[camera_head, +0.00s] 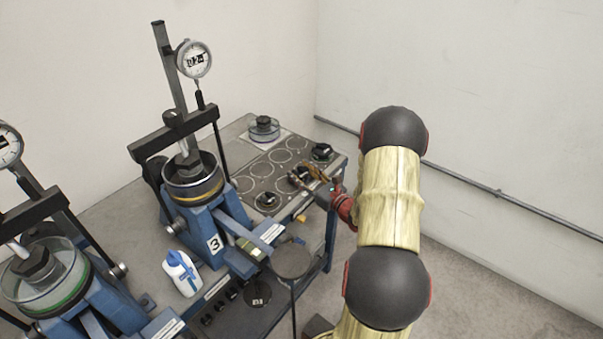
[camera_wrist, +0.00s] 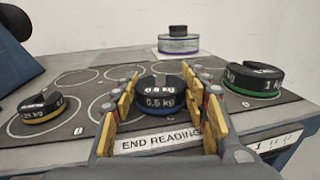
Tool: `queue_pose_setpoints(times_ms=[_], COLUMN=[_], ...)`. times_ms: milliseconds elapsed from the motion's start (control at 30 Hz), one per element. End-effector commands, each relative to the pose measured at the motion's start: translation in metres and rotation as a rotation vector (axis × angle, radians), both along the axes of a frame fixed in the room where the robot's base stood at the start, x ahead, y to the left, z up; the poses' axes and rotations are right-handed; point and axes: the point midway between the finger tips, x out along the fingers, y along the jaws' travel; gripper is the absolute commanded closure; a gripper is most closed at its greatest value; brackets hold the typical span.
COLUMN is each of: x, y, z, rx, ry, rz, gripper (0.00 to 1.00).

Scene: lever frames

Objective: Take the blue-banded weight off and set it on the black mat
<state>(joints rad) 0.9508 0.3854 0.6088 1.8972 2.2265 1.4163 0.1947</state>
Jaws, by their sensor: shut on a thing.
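The blue-banded weight (camera_wrist: 160,101) is a black slotted disc marked 0.5 kg, with a blue line near its base. In the wrist view it sits between the yellow-padded fingers of my gripper (camera_wrist: 160,108), which is shut on it. It appears upright over the front middle part of the black mat (camera_wrist: 88,122); I cannot tell whether its base touches the mat. In the head view my gripper (camera_head: 313,180) is low over the mat's right part, and the weight is mostly hidden there. The mat has printed circles, several of them empty.
A yellow-banded weight (camera_wrist: 40,110) stands left and a green-banded 1 kg weight (camera_wrist: 262,82) right on the mat. A clear purple-rimmed vessel (camera_wrist: 179,44) stands behind. In the head view, the blue lever frame numbered 3 (camera_head: 215,245), a round plate (camera_head: 292,260) and a white bottle (camera_head: 182,273) are left.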

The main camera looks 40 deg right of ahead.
Motion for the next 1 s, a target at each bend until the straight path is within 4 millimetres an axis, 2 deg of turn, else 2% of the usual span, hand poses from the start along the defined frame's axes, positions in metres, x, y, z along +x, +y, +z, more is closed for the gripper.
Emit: queue_pose_setpoints(times_ms=[367,400,767,1000], x=[0.0003,0.0003,0.0,-0.0004], y=[-0.0004,-0.0004,-0.0001,0.0004], z=[-0.0011,-0.0011,-0.0021,-0.0038], rx=[-0.002,-0.001,0.0,0.002], ry=[-0.003,-0.002,-0.001,0.003], rz=[0.0,0.0,0.0,0.0], gripper=[0.89,0.55,0.35,0.34])
